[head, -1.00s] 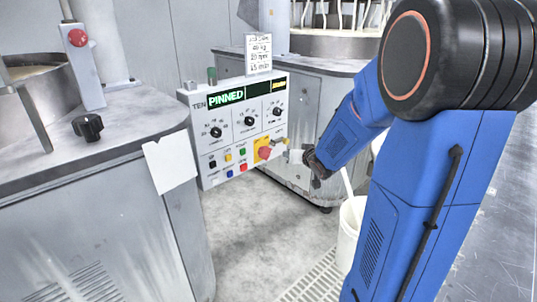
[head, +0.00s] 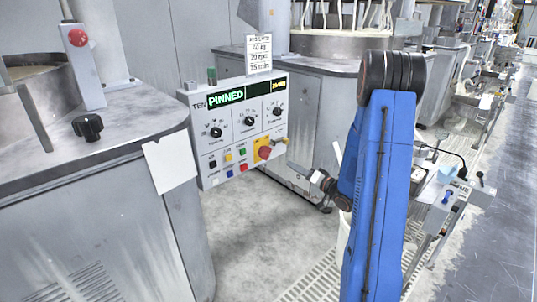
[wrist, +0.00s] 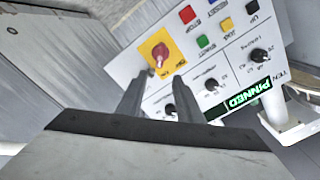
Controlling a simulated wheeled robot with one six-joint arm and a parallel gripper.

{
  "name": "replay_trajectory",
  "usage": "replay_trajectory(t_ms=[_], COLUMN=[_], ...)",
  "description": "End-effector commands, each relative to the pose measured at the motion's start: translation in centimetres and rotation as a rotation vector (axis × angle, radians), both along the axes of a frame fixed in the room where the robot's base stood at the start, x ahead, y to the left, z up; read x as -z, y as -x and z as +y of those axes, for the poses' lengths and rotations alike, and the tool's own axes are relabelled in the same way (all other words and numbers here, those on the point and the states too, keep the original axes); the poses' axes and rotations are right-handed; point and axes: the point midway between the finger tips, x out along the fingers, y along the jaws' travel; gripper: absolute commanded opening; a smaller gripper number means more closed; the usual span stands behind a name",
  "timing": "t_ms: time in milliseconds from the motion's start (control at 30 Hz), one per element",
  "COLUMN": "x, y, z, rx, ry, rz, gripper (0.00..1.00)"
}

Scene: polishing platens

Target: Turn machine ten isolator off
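The control box (head: 240,125) marked TEN has a green display reading PINNED. Its isolator is a red rotary knob (head: 264,152) on a yellow plate at the box's lower right; it also shows in the wrist view (wrist: 161,52). I cannot read the knob's setting. My gripper (head: 316,177) is to the right of and below the isolator in the head view, apart from the box. In the wrist view my gripper (wrist: 160,82) has its two fingers spread with nothing between them, and the knob appears just beyond the tips.
Several coloured buttons (head: 228,157) sit left of the isolator, and black dials (head: 249,121) above it. A card (head: 258,53) stands on the box. A paper sheet (head: 170,162) hangs on the left machine's edge. Bare floor (head: 240,225) lies below the box.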

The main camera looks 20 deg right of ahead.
Motion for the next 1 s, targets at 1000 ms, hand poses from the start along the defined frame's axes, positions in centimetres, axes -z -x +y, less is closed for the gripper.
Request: replay_trajectory(t_ms=[1000], x=[0.0], y=[-14.6], z=[4.7], rx=[-0.002], ry=[-0.002], rz=[-0.002], gripper=[0.33])
